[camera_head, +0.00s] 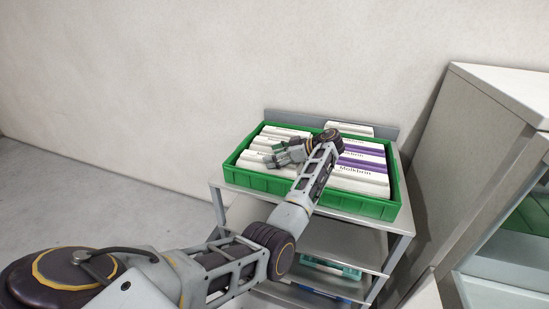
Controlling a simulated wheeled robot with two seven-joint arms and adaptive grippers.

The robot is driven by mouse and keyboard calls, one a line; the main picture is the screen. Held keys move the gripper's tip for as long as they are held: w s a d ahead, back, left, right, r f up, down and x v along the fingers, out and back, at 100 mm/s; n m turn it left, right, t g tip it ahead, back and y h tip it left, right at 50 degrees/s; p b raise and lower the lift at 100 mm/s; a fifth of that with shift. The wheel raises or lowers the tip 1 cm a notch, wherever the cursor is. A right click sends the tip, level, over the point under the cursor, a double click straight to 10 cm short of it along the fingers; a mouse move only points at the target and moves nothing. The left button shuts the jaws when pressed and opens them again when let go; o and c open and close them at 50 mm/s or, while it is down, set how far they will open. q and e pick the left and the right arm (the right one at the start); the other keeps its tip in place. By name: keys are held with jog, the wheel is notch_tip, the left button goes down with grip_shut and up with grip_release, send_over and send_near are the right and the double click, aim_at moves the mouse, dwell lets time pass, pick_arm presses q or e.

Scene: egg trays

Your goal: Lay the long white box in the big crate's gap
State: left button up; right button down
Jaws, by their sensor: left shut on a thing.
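The big green crate (264,182) stands on top of a grey metal cart and holds several long white boxes. Boxes in its right half carry purple bands and dark lettering, such as the white-and-purple box (362,160). My left gripper (272,160) is over the left half of the crate, shut on a long white box (254,158) among the others there. My wrist and forearm cross the middle of the crate and hide part of its contents. I cannot tell whether the held box touches the crate floor, and the gap is not clearly visible. My right gripper is out of view.
The cart (335,238) has lower shelves, with a teal tray (330,266) on one. Another white box (349,129) shows at the crate's back edge. A grey cabinet (480,140) stands close on the right. A bare wall is behind, and the floor at left is clear.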

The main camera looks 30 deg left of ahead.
pick_arm(q)
jog(key=shift+f, duration=0.25)
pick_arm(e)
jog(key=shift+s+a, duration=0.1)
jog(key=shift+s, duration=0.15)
pick_arm(q)
jog(key=o, duration=1.6)
jog(key=shift+f, duration=0.15)
jog(key=shift+d, duration=0.25)
jog(key=b+v, duration=0.1)
jog(key=v, duration=0.8)
jog(key=shift+w+d+r, duration=0.1)
jog(key=shift+d+r, duration=0.1)
jog(key=shift+w+d+r+b, duration=0.15)
jog(key=shift+d+r+b, duration=0.2)
jog(key=shift+d, duration=0.3)
jog(key=shift+d+r, duration=0.15)
jog(key=shift+d, duration=0.15)
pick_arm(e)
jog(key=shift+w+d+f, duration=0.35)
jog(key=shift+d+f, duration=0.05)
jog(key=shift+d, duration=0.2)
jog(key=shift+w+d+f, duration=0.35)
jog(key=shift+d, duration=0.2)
